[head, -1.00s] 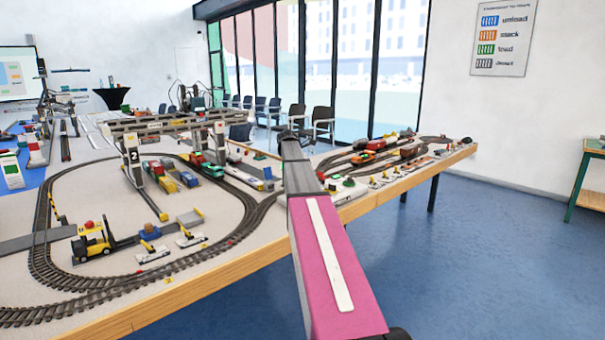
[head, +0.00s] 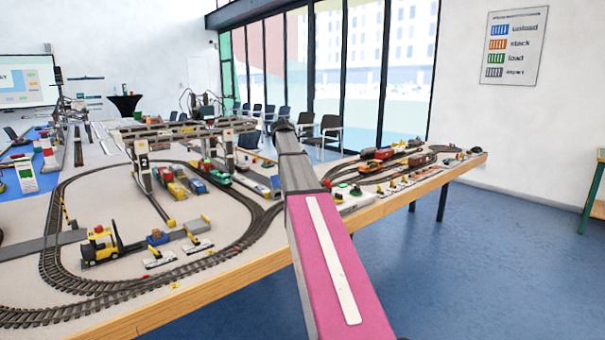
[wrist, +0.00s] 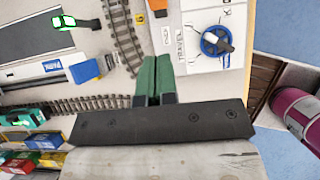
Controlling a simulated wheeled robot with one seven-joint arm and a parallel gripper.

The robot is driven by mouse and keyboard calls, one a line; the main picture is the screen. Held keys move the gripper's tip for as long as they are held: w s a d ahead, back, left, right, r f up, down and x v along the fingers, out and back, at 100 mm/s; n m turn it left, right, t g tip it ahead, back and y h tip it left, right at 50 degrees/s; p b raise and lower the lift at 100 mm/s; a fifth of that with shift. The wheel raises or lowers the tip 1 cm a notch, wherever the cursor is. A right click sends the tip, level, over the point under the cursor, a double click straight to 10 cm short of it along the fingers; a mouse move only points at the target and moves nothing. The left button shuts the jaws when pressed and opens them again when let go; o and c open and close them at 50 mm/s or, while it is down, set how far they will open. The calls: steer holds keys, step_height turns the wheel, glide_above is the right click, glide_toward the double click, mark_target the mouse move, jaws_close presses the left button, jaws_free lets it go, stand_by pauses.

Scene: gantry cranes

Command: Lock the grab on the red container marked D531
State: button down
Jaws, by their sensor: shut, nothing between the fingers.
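Gantry crane 2 (head: 143,160) stands over the track on the table in the head view. Small containers sit beneath it, among them a red one (head: 165,174); its marking is too small to read. In the wrist view, a red container (wrist: 17,166) shows at the lower left, with no readable D531. The crane's grab cannot be made out. My gripper (wrist: 154,58) is shut and empty, its green fingers over the table beside a white control box (wrist: 200,55) with a blue-ringed knob (wrist: 215,40) and the word TRAVEL. My arm hides the gripper in the head view.
Rail track (head: 165,280) loops round the near table, with a yellow forklift (head: 101,246) inside it. The table's wooden edge (head: 220,277) runs below my arm. Open blue floor (head: 480,260) lies to the right. Chairs stand behind the table.

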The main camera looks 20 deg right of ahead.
steer(key=shift+v, duration=1.3)
steer(key=shift+d, duration=0.15)
